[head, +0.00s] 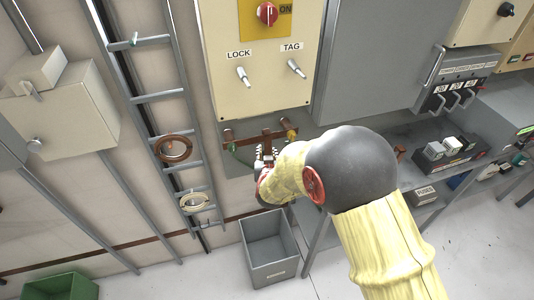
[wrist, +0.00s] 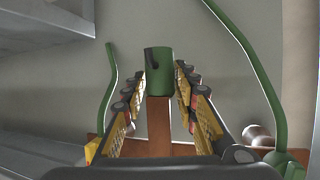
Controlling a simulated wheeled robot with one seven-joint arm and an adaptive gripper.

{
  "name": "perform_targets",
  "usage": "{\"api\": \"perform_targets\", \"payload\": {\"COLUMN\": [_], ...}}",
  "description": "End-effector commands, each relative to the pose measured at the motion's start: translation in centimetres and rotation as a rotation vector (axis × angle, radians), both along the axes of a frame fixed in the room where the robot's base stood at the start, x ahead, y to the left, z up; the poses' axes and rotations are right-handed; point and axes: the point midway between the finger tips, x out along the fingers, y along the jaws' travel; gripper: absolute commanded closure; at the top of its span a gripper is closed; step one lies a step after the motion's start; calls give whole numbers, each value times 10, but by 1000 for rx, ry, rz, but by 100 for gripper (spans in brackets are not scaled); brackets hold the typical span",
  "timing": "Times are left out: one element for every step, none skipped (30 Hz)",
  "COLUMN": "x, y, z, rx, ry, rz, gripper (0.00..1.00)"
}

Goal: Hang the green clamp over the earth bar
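The green clamp (wrist: 159,72) shows in the wrist view as a green cylinder with a dark notch, between my fingertips. My gripper (wrist: 162,75) has a fingertip close on each side of it, with no clear gap, and appears shut on it. A copper-brown piece (wrist: 158,125) runs from the cylinder down to a brown crosspiece; I cannot tell whether it is part of the clamp. In the head view the copper earth bar (head: 246,140) is below the LOCK and TAG panel. My gripper (head: 266,158) is just below its middle; the clamp is mostly hidden there.
A green cable (wrist: 255,65) curves along the right in the wrist view. A cream switch panel (head: 232,88) stands above the bar. A grey bin (head: 248,265) is on the floor below. A ladder rack (head: 160,97) stands left, and a shelf (head: 425,190) holds boxes at right.

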Motion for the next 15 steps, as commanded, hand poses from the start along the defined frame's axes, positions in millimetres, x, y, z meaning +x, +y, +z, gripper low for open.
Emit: {"api": "perform_targets", "payload": {"x": [0, 0, 0, 0, 0, 0, 0, 0, 0, 0, 0, 0, 0, -1, -1], "y": [0, 0, 0, 0, 0, 0, 0, 0, 0, 0, 0, 0, 0, 0, 0], "z": [0, 0, 0, 0, -1, -1, -1, -1, -1, -1, -1, -1, -1, -2, -2], "rx": [0, 0, 0, 0, 0, 0, 0, 0, 0, 0, 0, 0, 0, -1, -1], "ry": [0, 0, 1, 1, 1, 1, 1, 1, 1, 1, 1, 1, 1, 3, 3], "rz": [0, 0, 0, 0, 0, 0, 0, 0, 0, 0, 0, 0, 0, 0, 0], "gripper": [66, 65, 62, 61, 59, 57, 55, 55, 55, 55, 55, 55, 55, 55, 55]}}
